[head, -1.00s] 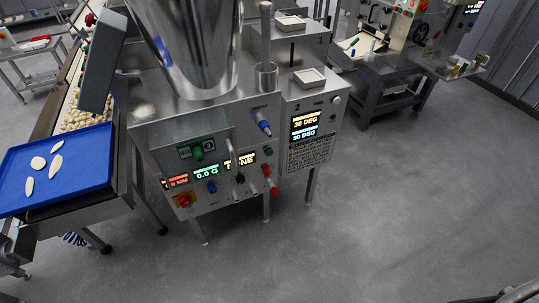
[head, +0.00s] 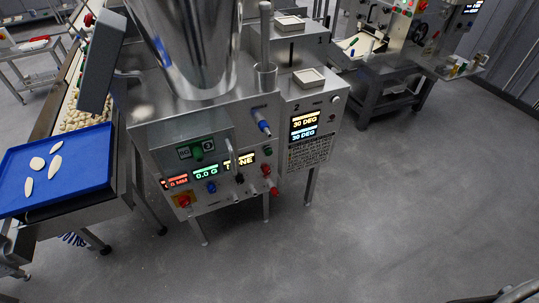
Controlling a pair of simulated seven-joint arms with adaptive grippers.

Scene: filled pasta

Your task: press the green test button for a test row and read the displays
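The steel machine front (head: 222,198) stands at the centre of the head view. A green knob (head: 197,152) sits between two label plates on it. A small green button (head: 267,151) is at the right of the panel; I cannot tell which is the test button. A red display (head: 175,181) seems to read 0.0 MM, its first characters unclear. A green display (head: 206,172) reads 0.0 G. A yellow display (head: 243,160) shows a word ending in NE, partly behind a lever. The side display (head: 305,121) reads 30 DEG twice, orange above blue. Neither gripper's fingertips show.
A blue tray (head: 90,146) with several pale flat pieces is at the left, by a belt of pasta (head: 83,116). A red knob (head: 184,200), a blue knob (head: 211,187) and red-tipped levers (head: 267,170) crowd the panel. The floor (head: 410,200) at right is clear.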

